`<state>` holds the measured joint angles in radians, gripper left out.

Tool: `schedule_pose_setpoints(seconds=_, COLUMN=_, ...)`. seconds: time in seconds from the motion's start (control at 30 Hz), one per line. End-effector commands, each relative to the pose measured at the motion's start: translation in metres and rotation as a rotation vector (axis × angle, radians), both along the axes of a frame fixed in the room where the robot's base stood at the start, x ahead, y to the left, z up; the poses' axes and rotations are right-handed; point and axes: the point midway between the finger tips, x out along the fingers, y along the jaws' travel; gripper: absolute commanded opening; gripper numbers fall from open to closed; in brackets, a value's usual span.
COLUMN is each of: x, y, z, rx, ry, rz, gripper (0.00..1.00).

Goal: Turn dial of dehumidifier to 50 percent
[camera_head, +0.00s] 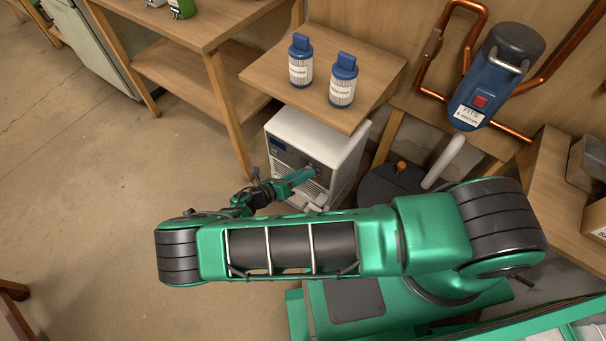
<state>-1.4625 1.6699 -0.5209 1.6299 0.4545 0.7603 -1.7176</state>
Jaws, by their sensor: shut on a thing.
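The dehumidifier (320,138) is a white box with a dark grey front panel and a vented front, standing on the floor under a small wooden shelf. My green arm reaches across the foreground. My gripper (309,171) is at the right part of the front panel, shut on the dial there. The dial itself is hidden by the fingers, so its setting and markings cannot be read. A small blue display shows at the panel's upper left.
Two blue labelled bottles (300,60) (342,81) stand on the wooden shelf (270,75) just above the dehumidifier. A blue filter housing (492,75) and copper pipes (465,52) are on the right. A wooden workbench (185,25) is on the left. Floor at the left is clear.

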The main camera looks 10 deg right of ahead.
Motion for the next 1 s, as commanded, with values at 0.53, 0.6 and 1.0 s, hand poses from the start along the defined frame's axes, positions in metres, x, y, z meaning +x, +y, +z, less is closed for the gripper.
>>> schedule_pose_setpoints(seconds=0.53, x=0.0029, y=0.0048, z=-0.0004, rx=-0.023, ry=0.028, rz=0.008, gripper=0.1)
schedule_pose_setpoints(seconds=0.6, x=0.003, y=0.005, z=-0.0004, rx=-0.022, ry=0.027, rz=0.008, gripper=0.1)
schedule_pose_setpoints(seconds=1.0, x=0.0012, y=0.0029, z=-0.0002, rx=-0.027, ry=0.029, rz=0.003, gripper=0.51)
